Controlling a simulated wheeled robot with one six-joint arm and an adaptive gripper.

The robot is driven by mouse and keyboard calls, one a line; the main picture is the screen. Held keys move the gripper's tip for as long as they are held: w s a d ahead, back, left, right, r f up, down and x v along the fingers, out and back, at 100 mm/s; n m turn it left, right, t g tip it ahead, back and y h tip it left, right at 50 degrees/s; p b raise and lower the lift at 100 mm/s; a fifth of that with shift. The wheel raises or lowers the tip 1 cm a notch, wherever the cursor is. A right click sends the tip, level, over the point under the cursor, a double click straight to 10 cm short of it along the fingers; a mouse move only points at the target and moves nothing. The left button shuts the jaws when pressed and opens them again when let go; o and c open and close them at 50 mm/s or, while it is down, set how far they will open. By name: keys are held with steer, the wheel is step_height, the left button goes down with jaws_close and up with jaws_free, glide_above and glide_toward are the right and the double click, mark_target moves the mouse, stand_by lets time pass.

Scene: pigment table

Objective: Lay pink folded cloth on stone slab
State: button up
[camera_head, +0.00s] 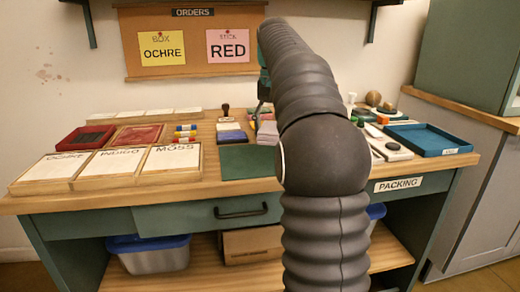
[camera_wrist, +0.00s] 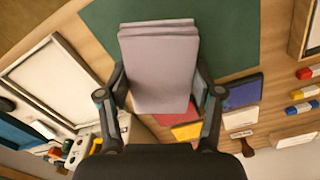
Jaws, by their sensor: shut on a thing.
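The pink folded cloth (camera_wrist: 158,65), a dull mauve-pink stack of flat layers, lies between the two fingers of my gripper (camera_wrist: 160,90) in the wrist view. The fingers press on its two sides. Its far end overlaps the dark green mat (camera_wrist: 225,30) in that view; whether it touches the table is unclear. In the head view the cloth (camera_head: 267,134) shows just left of my arm, behind the mat (camera_head: 248,161), and my arm hides most of the gripper. A pale flat panel with a raised frame (camera_wrist: 52,82) is at the left in the wrist view; I cannot tell whether it is the stone slab.
Red (camera_wrist: 186,131) and blue (camera_wrist: 243,92) folded pieces lie close to the gripper. A wooden stamp (camera_head: 225,110) stands behind. Labelled trays (camera_head: 110,181) fill the table's left; a blue tray (camera_head: 425,139) is at the right. The green mat is bare where it shows.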

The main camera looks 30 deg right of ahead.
steer(key=shift+w+a+f, duration=0.45)
steer(key=shift+a, duration=0.2)
steer(key=shift+w+a+f, duration=0.4)
steer(key=shift+a+f, duration=0.05)
steer(key=shift+a, duration=0.15)
steer(key=shift+f+b, duration=0.6)
steer(key=shift+f, duration=1.45)
steer(key=shift+f, duration=0.1)
steer(key=o, duration=1.1)
steer(key=shift+c, duration=0.2)
step_height(320, 180, up, 8)
steer(key=shift+f+p, duration=0.1)
steer(key=shift+p, duration=0.95)
step_height(320, 180, up, 4)
glide_above(260, 159)
steer(key=shift+w+d, duration=0.1)
steer(key=shift+r, duration=0.2)
